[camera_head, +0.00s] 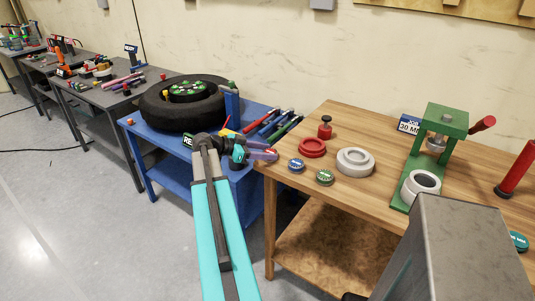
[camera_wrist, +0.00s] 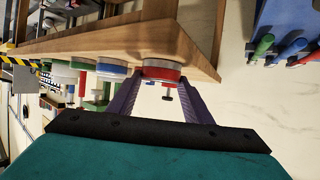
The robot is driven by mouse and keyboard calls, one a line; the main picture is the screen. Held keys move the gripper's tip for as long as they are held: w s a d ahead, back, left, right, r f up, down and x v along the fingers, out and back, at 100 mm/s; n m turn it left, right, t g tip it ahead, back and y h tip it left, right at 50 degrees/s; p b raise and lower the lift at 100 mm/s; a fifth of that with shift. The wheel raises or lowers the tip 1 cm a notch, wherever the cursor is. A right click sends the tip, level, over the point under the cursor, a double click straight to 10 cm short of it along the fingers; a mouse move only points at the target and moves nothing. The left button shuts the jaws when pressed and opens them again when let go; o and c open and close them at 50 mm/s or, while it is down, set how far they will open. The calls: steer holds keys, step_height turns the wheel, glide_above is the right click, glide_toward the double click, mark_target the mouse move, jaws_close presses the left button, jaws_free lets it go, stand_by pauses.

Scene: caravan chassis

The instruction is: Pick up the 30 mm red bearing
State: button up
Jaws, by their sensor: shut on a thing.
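The red bearing (camera_wrist: 162,73), with a pale face, sits between the two purple fingers of my gripper (camera_wrist: 160,82) in the wrist view. That view shows the workbench upside down. The fingers are closed against the bearing's sides. It is at the left edge of the wooden bench top; I cannot tell whether it is clear of the surface. In the head view my gripper (camera_head: 264,154) is at the bench's left corner, and the bearing is mostly hidden by the fingers.
On the wooden bench (camera_head: 300,188) are a blue disc (camera_head: 297,165), a green disc (camera_head: 325,177), a red ring (camera_head: 312,148), a pale ring (camera_head: 355,162) and a green press (camera_head: 440,135). A blue table (camera_head: 160,150) with a tyre (camera_head: 165,110) stands to the left.

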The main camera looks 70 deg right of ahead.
steer(key=shift+r, duration=0.1)
steer(key=shift+r+b, duration=0.75)
steer(key=shift+r, duration=0.9)
steer(key=s+a+b, duration=0.3)
steer(key=a+b, duration=0.2)
steer(key=a, duration=0.8)
steer(key=shift+r, duration=0.45)
steer(key=shift+s+a+b, duration=0.1)
steer(key=shift+a+b, duration=0.05)
steer(key=shift+b, duration=0.15)
steer(key=b, duration=0.2)
steer(key=shift+a+b, duration=0.3)
steer(key=b, duration=0.2)
steer(key=a+b, duration=0.1)
steer(key=b, duration=0.1)
steer(key=shift+s+a+r, duration=0.15)
steer(key=shift+s, duration=0.1)
